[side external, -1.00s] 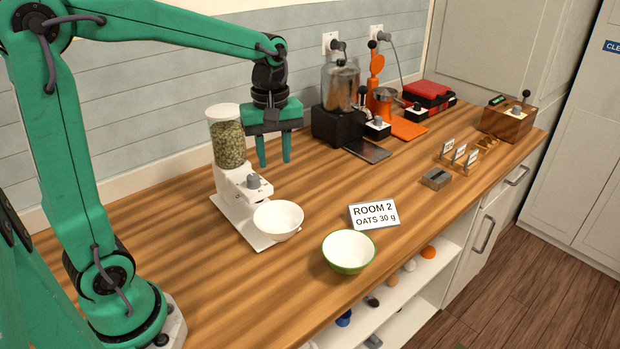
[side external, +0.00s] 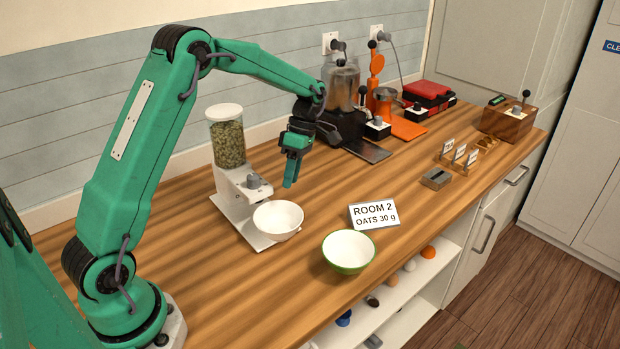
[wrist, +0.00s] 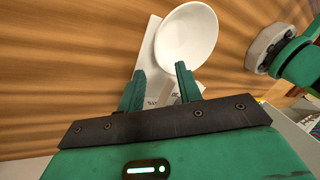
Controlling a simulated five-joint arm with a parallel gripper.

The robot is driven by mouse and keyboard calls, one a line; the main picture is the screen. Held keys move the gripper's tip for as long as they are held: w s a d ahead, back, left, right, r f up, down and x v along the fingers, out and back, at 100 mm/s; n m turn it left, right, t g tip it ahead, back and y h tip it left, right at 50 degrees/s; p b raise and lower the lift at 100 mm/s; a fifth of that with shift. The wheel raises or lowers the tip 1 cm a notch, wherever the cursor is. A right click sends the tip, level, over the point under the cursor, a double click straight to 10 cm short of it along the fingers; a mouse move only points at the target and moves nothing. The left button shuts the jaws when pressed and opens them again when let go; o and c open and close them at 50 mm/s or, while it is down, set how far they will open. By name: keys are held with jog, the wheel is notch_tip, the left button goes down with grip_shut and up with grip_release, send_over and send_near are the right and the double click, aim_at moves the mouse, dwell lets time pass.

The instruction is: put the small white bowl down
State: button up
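The small white bowl (side external: 278,221) sits upright at the front of the white base plate (side external: 229,225) of the oat dispenser (side external: 232,165). In the wrist view the bowl (wrist: 188,40) is empty and lies just beyond my fingertips. My gripper (side external: 290,184) hangs above the counter, a little behind and to the right of the bowl, apart from it. In the wrist view my gripper (wrist: 160,69) has its two fingers spread with nothing held between them.
A green bowl with a white inside (side external: 348,253) stands near the counter's front edge. A sign (side external: 374,214) reading "ROOM 2 OATS 30 g" stands behind it. A grinder (side external: 342,105) and orange appliances stand at the back.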

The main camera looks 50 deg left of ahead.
aim_at(285, 202)
jog(key=shift+f, duration=0.1)
jog(key=shift+x, duration=1.25)
jog(key=shift+f, duration=0.1)
jog(key=shift+x, duration=2.45)
jog(key=shift+c, duration=0.4)
grip_shut()
